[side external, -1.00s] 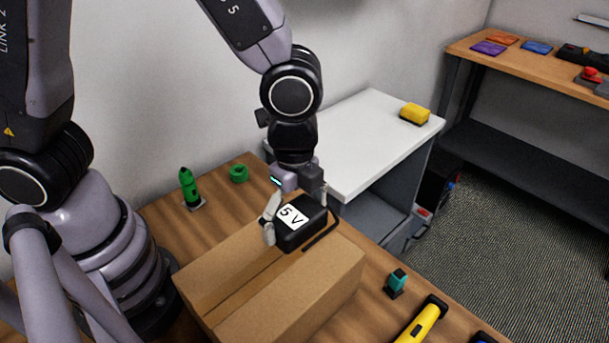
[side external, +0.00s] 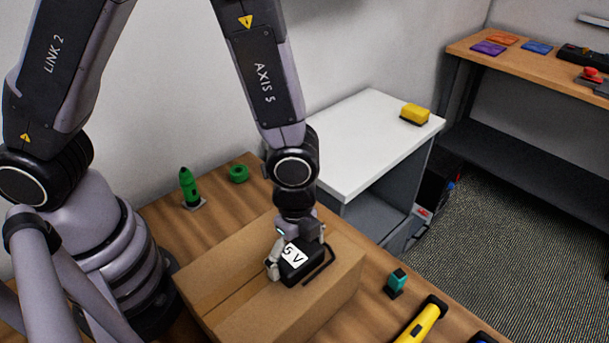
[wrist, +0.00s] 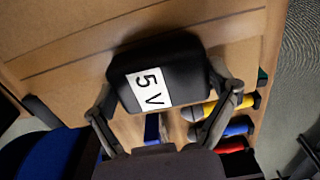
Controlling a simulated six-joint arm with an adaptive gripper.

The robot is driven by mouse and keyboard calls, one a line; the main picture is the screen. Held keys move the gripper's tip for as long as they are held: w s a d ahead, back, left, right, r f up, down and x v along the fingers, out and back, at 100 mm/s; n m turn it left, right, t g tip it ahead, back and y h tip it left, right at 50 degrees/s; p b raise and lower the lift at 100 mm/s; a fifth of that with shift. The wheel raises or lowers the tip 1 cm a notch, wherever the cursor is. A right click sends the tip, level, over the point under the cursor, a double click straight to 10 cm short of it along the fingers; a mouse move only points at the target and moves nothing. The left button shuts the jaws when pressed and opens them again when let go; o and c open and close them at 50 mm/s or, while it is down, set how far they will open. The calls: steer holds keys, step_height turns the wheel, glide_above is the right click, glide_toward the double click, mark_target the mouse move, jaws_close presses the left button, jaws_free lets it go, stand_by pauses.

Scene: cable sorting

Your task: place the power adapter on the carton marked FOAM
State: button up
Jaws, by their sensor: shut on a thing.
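The power adapter (side external: 303,265) is a black block with a white "5 V" label and a short dark cable beside it. My gripper (side external: 299,258) is shut on it, one finger on each side. The adapter is over the top of a brown cardboard carton (side external: 225,265); I cannot tell whether it touches the top. No FOAM marking shows on the visible faces of the carton. In the wrist view the adapter (wrist: 155,75) sits between the fingers, with the carton top (wrist: 60,40) behind it.
A green tool (side external: 189,185) and a green ring (side external: 238,173) are behind the carton. A teal item (side external: 396,281) and a yellow-and-black tool (side external: 421,322) lie to its right. A white cabinet (side external: 350,140) with a yellow item (side external: 415,113) stands behind. The carton's top left is clear.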

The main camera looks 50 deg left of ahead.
mark_target(297, 252)
steer(key=o, duration=1)
step_height(297, 252, up, 12)
steer(key=a+r+n+t+h, duration=0.1)
steer(key=a+r+n+t, duration=0.2)
steer(key=a+r+n, duration=0.7)
steer(key=s+a+r+n+t, duration=0.1)
steer(key=s+a+r+n, duration=0.1)
steer(key=s+a+n, duration=0.2)
steer(key=s+a+r+n+t+y, duration=0.1)
steer(key=s+a+r+n, duration=0.2)
steer(key=a, duration=0.5)
steer(key=shift+s+r+n+t, duration=0.3)
steer(key=shift+s+n, duration=0.1)
steer(key=shift+n, duration=0.1)
